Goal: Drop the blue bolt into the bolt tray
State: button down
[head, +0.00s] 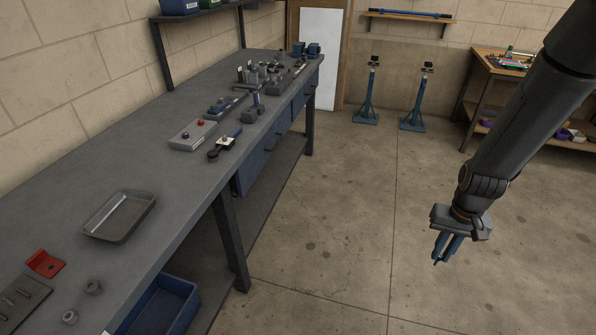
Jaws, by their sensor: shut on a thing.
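The bolt tray (146,207), a shallow grey metal tray, lies empty on the near part of the long grey workbench at the left. My gripper (443,255) hangs at the right over the bare floor, pointing down, well away from the bench and the tray. It is shut on a small blue thing, which I take as the blue bolt. The bolt's outline is hard to tell apart from the dark blue fingers at this size.
A blue bin (165,305) sits below. Open floor lies between bench and gripper.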

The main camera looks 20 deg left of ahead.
aim_at(130, 216)
jog(key=u, duration=0.65)
jog(key=i, duration=0.7)
jog(key=u, duration=0.85)
